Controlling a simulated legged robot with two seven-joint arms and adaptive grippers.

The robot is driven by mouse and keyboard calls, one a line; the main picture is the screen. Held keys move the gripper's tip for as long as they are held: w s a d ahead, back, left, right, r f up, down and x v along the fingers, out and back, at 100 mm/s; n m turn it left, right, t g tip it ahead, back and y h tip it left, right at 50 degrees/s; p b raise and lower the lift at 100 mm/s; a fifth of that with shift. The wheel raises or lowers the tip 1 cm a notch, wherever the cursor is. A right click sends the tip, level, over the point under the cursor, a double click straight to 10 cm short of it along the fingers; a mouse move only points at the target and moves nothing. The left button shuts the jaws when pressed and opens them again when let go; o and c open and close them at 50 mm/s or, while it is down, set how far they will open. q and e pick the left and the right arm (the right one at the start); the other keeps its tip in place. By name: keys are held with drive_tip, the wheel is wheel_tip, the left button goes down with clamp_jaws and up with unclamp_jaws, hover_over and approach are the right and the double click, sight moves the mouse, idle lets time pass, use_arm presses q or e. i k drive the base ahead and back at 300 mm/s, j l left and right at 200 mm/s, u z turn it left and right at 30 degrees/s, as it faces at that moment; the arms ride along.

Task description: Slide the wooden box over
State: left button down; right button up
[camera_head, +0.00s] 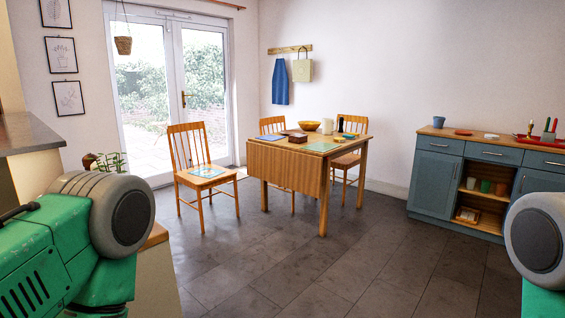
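A small dark brown box-like object (298,138) sits on the wooden table (350,150) in the middle of the room; it may be the wooden box, but it is too small to tell. It lies near a yellow-brown bowl (309,127) and a green mat (323,147). Parts of my green and grey arms show at the lower left and right edges, far from the table. Neither of my grippers is in view.
Wooden chairs (202,172) stand around the table. A blue cabinet (435,181) with a wooden top stands against the right wall. A counter (28,133) is at the left. Grey tiled floor (340,270) lies clear in front of the table.

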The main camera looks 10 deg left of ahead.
sight(291, 139)
drive_tip(key=i, duration=4.25)
